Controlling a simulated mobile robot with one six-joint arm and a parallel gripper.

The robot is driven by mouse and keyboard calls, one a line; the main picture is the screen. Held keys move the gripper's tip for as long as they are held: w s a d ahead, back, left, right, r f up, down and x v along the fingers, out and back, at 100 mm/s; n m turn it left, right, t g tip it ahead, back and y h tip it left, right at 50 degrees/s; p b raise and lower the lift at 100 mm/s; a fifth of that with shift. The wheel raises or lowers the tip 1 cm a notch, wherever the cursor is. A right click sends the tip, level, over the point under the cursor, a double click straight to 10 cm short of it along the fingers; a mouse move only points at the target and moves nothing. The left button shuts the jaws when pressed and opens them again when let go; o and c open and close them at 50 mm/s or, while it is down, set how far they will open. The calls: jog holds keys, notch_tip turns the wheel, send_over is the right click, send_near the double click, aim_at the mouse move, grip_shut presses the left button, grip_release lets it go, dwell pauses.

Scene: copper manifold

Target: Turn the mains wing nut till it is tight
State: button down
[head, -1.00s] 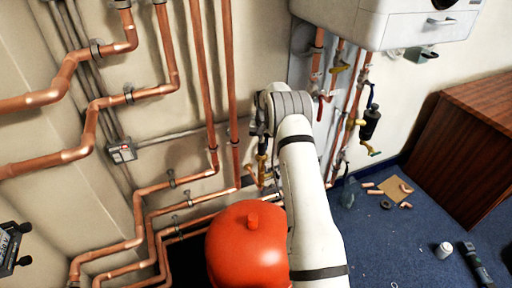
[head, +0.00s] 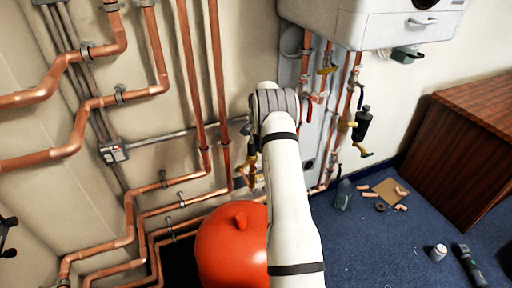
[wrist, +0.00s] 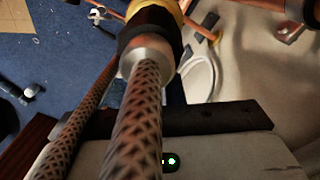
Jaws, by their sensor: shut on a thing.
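My arm reaches past the red tank to the pipework by the wall in the head view. My gripper (head: 251,152) is mostly hidden by my own wrist, beside a dark and brass fitting low on the wall. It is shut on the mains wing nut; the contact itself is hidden. In the wrist view a braided hose (wrist: 140,110) runs up the middle to a silver ferrule (wrist: 146,54), a dark collar and a yellow part (wrist: 176,10) at the top edge. How far the nut is turned cannot be seen.
A red tank (head: 225,255) stands close to my arm. Copper pipes (head: 187,80) run along the wall on the left. A white boiler (head: 385,22) hangs above valves with a yellow handle (head: 362,152). A wooden cabinet (head: 465,130) and loose fittings lie right on blue carpet.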

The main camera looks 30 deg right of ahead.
jog(key=shift+a, duration=0.1)
jog(key=c, duration=1.5)
grip_release()
jog(key=shift+r, duration=0.1)
notch_tip(320, 180, up, 8)
jog(key=shift+f, duration=0.2)
